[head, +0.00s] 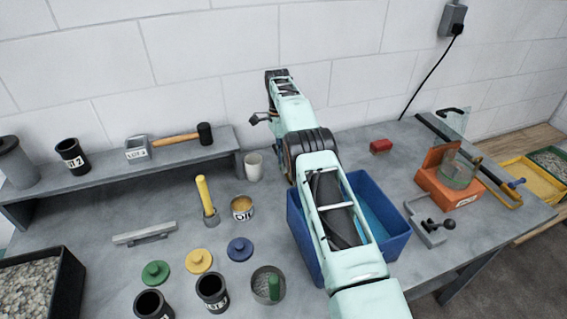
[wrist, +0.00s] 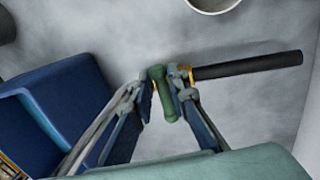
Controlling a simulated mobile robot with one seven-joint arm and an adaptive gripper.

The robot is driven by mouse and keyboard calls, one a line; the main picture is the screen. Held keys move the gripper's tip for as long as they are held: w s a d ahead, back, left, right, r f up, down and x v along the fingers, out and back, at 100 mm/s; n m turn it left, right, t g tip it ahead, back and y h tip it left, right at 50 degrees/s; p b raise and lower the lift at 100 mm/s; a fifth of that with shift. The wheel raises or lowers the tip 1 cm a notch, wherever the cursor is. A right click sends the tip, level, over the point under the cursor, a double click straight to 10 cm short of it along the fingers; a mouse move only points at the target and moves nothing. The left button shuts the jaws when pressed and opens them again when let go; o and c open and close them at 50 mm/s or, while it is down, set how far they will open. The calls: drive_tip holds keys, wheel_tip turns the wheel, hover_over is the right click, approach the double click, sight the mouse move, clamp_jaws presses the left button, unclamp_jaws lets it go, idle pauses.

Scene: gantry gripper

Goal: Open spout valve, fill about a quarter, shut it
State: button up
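My gripper (wrist: 160,97) has its two fingertips on either side of a small green handle (wrist: 160,92), apparently pressed against it. Brass-coloured bits show beside the handle. A black pipe (wrist: 247,66) runs right from there; I take these for the spout and its valve. A white cup (head: 253,166) stands on the bench, left of my arm in the head view; its rim also shows at the top of the wrist view (wrist: 214,10). Its inside and any liquid cannot be made out. My arm hides most of the valve area in the head view.
A blue bin (head: 296,228) stands close by, partly behind my arm. A red block (head: 381,146) and an orange box (head: 446,190) lie to the right. An oil tin (head: 242,209), lids and dark pots stand left. A raised shelf (head: 105,175) runs along the wall.

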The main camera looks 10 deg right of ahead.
drive_tip(key=o, duration=0.3)
drive_tip(key=shift+o, duration=0.2)
drive_tip(key=shift+n, duration=0.3)
